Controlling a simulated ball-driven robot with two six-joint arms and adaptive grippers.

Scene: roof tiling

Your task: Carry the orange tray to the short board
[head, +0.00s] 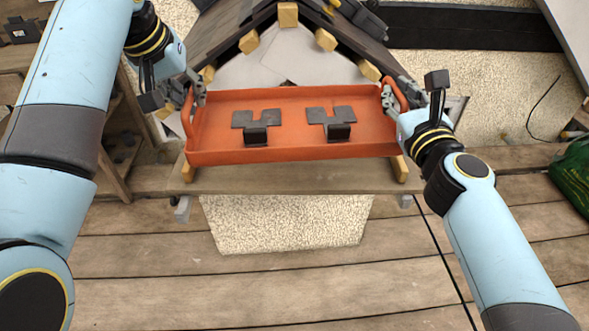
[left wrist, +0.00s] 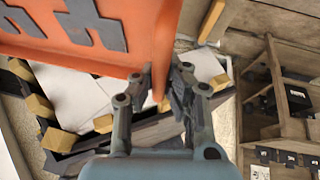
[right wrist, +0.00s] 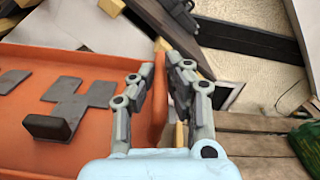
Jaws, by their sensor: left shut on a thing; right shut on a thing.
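The orange tray (head: 290,154) is held level between my two grippers, above a wooden board (head: 290,180) in the head view. Two dark grey cut pieces with raised blocks, a left one (head: 256,127) and a right one (head: 331,122), lie in it. My left gripper (head: 190,95) is shut on the tray's left handle; the left wrist view shows its fingers (left wrist: 158,100) around the orange rim. My right gripper (head: 394,98) is shut on the right handle, also seen in the right wrist view (right wrist: 160,85). I cannot tell whether the tray touches the board.
A small gabled roof frame with wooden blocks (head: 288,14) and dark edges stands behind the tray. A wooden shelf (head: 118,140) is at the left. A dark beam (head: 470,27) lies at the back right. A green bag (head: 574,170) is at the right edge. Plank floor in front is clear.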

